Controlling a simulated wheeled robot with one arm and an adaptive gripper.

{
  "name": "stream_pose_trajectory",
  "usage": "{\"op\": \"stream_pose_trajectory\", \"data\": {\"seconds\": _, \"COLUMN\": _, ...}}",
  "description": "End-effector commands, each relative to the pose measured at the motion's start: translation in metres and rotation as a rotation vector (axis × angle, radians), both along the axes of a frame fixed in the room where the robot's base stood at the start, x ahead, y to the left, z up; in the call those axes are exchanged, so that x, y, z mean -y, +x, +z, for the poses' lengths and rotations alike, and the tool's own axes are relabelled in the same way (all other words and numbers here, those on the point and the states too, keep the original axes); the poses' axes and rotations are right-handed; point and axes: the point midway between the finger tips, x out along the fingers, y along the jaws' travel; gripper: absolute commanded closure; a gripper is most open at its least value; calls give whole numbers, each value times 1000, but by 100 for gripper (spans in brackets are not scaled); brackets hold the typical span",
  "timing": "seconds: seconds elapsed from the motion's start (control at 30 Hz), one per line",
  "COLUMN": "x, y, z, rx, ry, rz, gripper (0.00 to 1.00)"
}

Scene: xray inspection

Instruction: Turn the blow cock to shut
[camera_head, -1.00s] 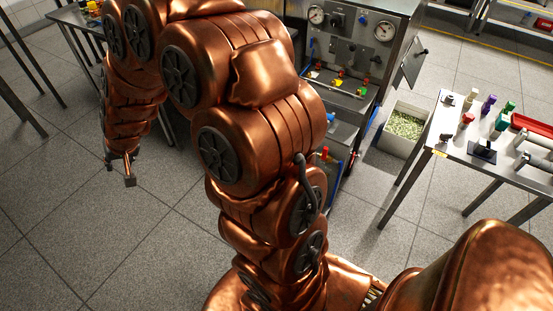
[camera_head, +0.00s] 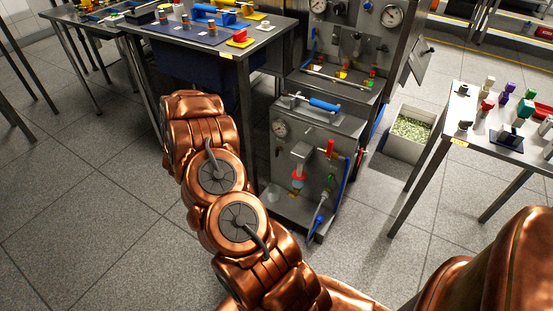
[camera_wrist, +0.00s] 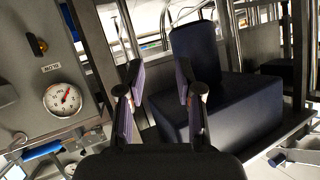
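In the head view, a lower steel cabinet (camera_head: 318,135) carries a gauge, a red handle (camera_head: 330,147), a red round part (camera_head: 298,175), a green handle (camera_head: 331,180) and a blue handle (camera_head: 320,219). I cannot tell which of these, if any, is the blow cock. My gripper (camera_wrist: 158,78) shows only in the wrist view, its two fingers apart and nothing between them. My arm hides the gripper in the head view.
A dark blue box-like thing (camera_wrist: 215,100) stands beyond the fingers in the wrist view. A steel table (camera_head: 230,50) with tools stands left of the cabinet, a white bin (camera_head: 402,148) right of it. Another table (camera_head: 470,158) stands far right.

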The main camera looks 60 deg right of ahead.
Motion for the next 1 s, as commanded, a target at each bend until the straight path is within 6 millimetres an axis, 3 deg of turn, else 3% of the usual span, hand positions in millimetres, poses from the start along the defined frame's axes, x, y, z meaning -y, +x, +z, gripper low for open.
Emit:
{"op": "stream_pose_trajectory", "data": {"seconds": 0.03, "x": 18, "y": -17, "z": -28, "rx": -14, "ry": -45, "rz": -50, "gripper": 65}}
{"op": "stream_pose_trajectory", "data": {"seconds": 0.2, "x": 69, "y": -76, "z": -68, "rx": -54, "ry": -221, "rz": -206, "gripper": 65}}
{"op": "stream_pose_trajectory", "data": {"seconds": 0.4, "x": 104, "y": -134, "z": -92, "rx": -107, "ry": -399, "rz": -327, "gripper": 65}}
{"op": "stream_pose_trajectory", "data": {"seconds": 0.5, "x": 112, "y": -151, "z": -95, "rx": -122, "ry": -457, "rz": -361, "gripper": 65}}
{"op": "stream_pose_trajectory", "data": {"seconds": 0.77, "x": 125, "y": -163, "z": -95, "rx": -134, "ry": -496, "rz": -385, "gripper": 65}}
{"op": "stream_pose_trajectory", "data": {"seconds": 1.0, "x": 155, "y": -162, "z": -95, "rx": -134, "ry": -496, "rz": -385, "gripper": 65}}
